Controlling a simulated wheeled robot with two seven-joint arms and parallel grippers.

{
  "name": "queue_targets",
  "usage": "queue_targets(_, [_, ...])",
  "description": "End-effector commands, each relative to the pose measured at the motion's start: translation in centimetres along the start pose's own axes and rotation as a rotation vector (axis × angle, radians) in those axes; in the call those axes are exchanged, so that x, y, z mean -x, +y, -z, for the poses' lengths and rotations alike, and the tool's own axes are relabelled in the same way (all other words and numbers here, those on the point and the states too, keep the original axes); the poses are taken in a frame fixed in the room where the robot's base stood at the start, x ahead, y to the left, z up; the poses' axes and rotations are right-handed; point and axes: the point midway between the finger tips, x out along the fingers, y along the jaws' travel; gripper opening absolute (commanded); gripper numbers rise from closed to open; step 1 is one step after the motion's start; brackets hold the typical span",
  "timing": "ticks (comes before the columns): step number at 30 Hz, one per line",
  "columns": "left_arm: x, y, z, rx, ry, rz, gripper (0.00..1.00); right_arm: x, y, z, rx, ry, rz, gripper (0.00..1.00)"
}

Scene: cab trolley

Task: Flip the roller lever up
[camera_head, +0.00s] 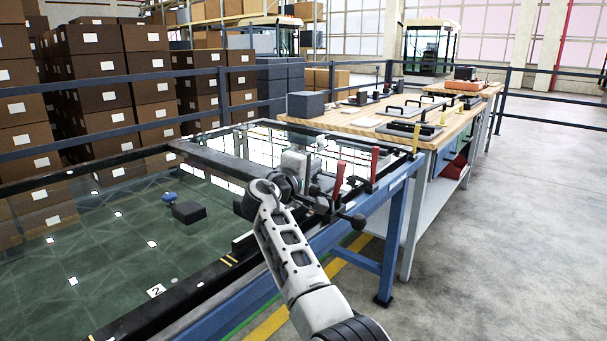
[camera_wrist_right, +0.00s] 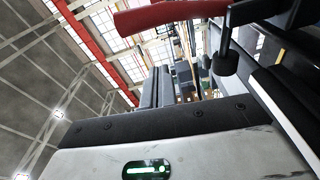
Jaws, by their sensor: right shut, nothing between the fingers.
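Two upright red-handled levers stand on the near right corner of the glass-topped frame (camera_head: 218,265): one red lever (camera_head: 338,181) close to my right gripper, the other (camera_head: 374,164) farther right. A black lever end with a round knob (camera_head: 357,221) sticks out below them. I cannot tell which of these is the roller lever. My right gripper (camera_head: 318,172) is beside the nearer red lever, partly hidden by my wrist. In the wrist view its dark fingers (camera_wrist_right: 156,86) are together and empty. A red handle (camera_wrist_right: 172,17) and a black knob (camera_wrist_right: 225,63) are close above and right of them. My left gripper is out of view.
A wooden workbench (camera_head: 353,122) with tools and black handles stands behind the frame. Blue railings and stacked brown boxes (camera_head: 100,65) are at the left and back. The grey floor at the right (camera_head: 500,240) is clear.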

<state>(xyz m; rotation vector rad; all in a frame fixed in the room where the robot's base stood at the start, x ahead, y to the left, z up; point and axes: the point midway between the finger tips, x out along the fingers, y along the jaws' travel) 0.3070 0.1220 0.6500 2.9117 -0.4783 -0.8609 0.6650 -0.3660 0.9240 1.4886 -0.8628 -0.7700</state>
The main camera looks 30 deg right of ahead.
Motion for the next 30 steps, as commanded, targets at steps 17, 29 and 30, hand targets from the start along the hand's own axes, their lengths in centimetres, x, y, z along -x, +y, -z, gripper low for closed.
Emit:
queue_targets(17, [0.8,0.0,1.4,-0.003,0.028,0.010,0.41,0.7,0.0,-3.8,-0.001,0.000,0.000,0.00])
queue_targets(29, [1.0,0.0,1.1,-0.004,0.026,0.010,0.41,0.7,0.0,-3.8,-0.004,0.000,0.000,0.00])
queue_targets(30, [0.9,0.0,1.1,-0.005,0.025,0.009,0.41,0.7,-0.1,-3.9,-0.008,0.000,-0.001,0.00])
